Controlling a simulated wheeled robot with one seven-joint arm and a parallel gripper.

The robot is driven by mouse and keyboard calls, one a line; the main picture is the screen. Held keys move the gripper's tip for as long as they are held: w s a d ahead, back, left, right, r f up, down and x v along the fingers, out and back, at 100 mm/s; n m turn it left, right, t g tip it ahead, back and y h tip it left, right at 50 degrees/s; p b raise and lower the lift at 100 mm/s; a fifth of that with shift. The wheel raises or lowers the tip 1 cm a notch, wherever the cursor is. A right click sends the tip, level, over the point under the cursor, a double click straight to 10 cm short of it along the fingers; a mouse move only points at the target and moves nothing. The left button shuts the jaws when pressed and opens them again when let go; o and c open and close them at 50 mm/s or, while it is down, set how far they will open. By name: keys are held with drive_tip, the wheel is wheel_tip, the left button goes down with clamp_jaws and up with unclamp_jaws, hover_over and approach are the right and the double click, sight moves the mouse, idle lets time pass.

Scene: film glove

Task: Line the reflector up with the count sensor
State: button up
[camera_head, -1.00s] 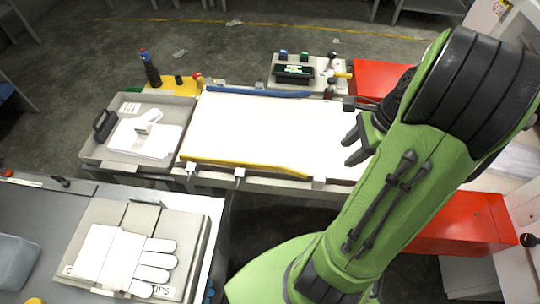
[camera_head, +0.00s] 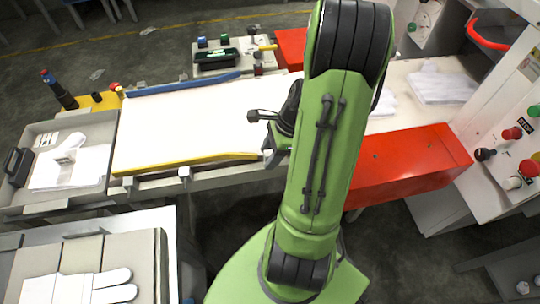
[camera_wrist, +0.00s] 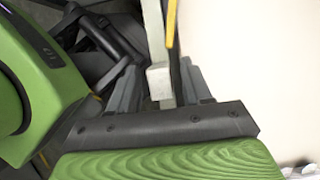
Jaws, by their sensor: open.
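My gripper (camera_wrist: 160,70) is open in the wrist view, at the conveyor's near edge. A small pale block on a light upright bar (camera_wrist: 159,82) shows between its fingers, and I cannot tell whether they touch it. I cannot tell whether this block is the reflector or a rail bracket. In the head view my gripper (camera_head: 270,150) is mostly hidden behind my green arm. A small dark fitting (camera_head: 258,70) at the conveyor's far edge may be the count sensor; it is too small to be sure.
The white conveyor (camera_head: 190,120) has a yellow near rail (camera_head: 190,163) and a blue far rail (camera_head: 185,85). A control box with a dark display (camera_head: 215,60) stands behind it. A red housing (camera_head: 410,165) is right of my arm. A glove tray (camera_head: 60,205) is at left.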

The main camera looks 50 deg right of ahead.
clamp_jaws()
drive_tip(key=shift+r, duration=0.1)
drive_tip(key=s+d, duration=0.1)
drive_tip(key=s+d+p, duration=0.1)
drive_tip(key=d, duration=0.1)
drive_tip(key=shift+p, duration=0.3)
unclamp_jaws()
drive_tip(key=p+v, duration=0.6)
drive_tip(key=v, duration=0.9)
drive_tip(key=shift+s+r+p, duration=0.2)
drive_tip(key=shift+r+p, duration=0.1)
drive_tip(key=shift+p, duration=0.05)
drive_tip(key=shift+d, duration=0.1)
